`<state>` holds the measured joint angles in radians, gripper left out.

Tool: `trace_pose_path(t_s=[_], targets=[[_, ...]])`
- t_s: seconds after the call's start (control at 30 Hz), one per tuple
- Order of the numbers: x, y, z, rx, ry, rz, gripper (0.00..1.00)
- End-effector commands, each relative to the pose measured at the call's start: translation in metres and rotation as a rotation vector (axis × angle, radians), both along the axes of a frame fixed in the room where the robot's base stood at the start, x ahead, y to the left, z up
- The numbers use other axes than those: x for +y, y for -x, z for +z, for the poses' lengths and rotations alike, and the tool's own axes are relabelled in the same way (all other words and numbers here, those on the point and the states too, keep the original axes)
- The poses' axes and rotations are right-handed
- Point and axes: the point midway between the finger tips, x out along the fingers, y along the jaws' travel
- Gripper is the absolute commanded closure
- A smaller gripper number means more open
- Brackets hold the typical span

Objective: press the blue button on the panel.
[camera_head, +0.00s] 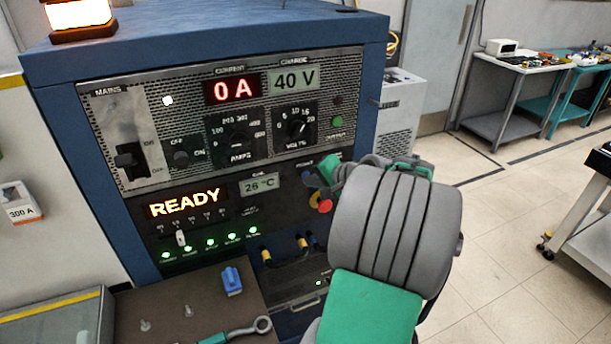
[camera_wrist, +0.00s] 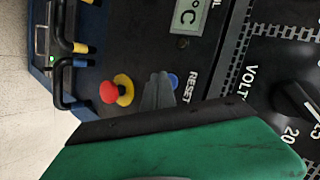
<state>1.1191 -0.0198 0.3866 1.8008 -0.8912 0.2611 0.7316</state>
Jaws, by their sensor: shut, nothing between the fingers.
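The blue button (camera_wrist: 173,80) shows in the wrist view beside the RESET label on the dark panel (camera_wrist: 110,60). My gripper (camera_wrist: 160,82) is shut and empty. Its grey fingertips are in front of the panel, between the blue button and the red mushroom button, and overlap the blue button's edge in the picture. I cannot tell whether they touch it. In the head view my arm covers much of the panel's right side, and only a small blue patch shows left of the gripper.
A red mushroom button (camera_wrist: 110,92) on a yellow ring is close to my fingertips. Black cables with yellow and blue ends (camera_wrist: 66,72) stick out of the panel nearby. Below the panel, a shelf holds a blue clip (camera_head: 232,281) and a wrench (camera_head: 245,332).

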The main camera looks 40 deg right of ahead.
Motion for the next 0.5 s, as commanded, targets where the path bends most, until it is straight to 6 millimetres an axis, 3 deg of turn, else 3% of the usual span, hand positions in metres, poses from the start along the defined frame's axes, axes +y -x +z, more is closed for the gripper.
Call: trace_pose_path(t_s=[0.5], targets=[[0.0035,0.0128,0.0001,0.000,0.000,0.000,1.00]])
